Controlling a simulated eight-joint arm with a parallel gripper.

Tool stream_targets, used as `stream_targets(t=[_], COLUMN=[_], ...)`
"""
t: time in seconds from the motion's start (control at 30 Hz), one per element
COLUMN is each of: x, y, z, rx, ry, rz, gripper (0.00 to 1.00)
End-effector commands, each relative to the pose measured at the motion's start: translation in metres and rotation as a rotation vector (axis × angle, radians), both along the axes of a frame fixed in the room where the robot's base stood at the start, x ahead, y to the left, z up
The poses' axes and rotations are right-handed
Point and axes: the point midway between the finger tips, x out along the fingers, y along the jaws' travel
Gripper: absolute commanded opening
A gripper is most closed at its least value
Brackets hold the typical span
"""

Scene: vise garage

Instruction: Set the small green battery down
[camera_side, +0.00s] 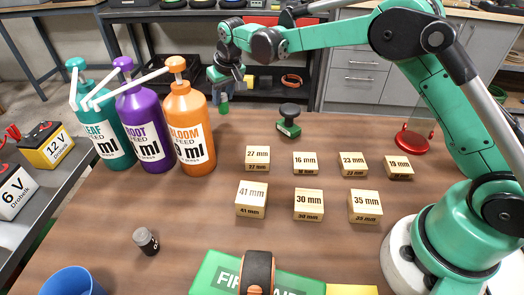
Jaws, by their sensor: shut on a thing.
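My gripper (224,93) is up at the back of the table, pointing down, just right of the orange bottle. It is shut on a small green battery (224,108), whose lower end shows below the fingers. The battery is upright or nearly so and appears to be held above the tabletop (330,235). Its upper part is hidden by the fingers.
Teal (100,125), purple (142,125) and orange (189,130) pump bottles stand left of my gripper. A green-and-black object (288,120) stands to its right. Several numbered wooden blocks (308,203) fill the middle. A dark small cylinder (146,240) stands front left.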

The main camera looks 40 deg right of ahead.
Motion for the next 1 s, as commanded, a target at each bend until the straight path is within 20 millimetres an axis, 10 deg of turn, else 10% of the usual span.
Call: stream_targets(t=[0.63, 0.67, 0.73, 1.0], x=[0.0, 0.0, 0.0, 0.0], y=[0.0, 0.0, 0.0, 0.0], z=[-0.036, -0.036, -0.036, -0.035], rx=[0.0, 0.0, 0.0, 0.0], ry=[0.0, 0.0, 0.0, 0.0], rz=[0.0, 0.0, 0.0, 0.0], gripper=[0.0, 0.41, 0.61, 0.64])
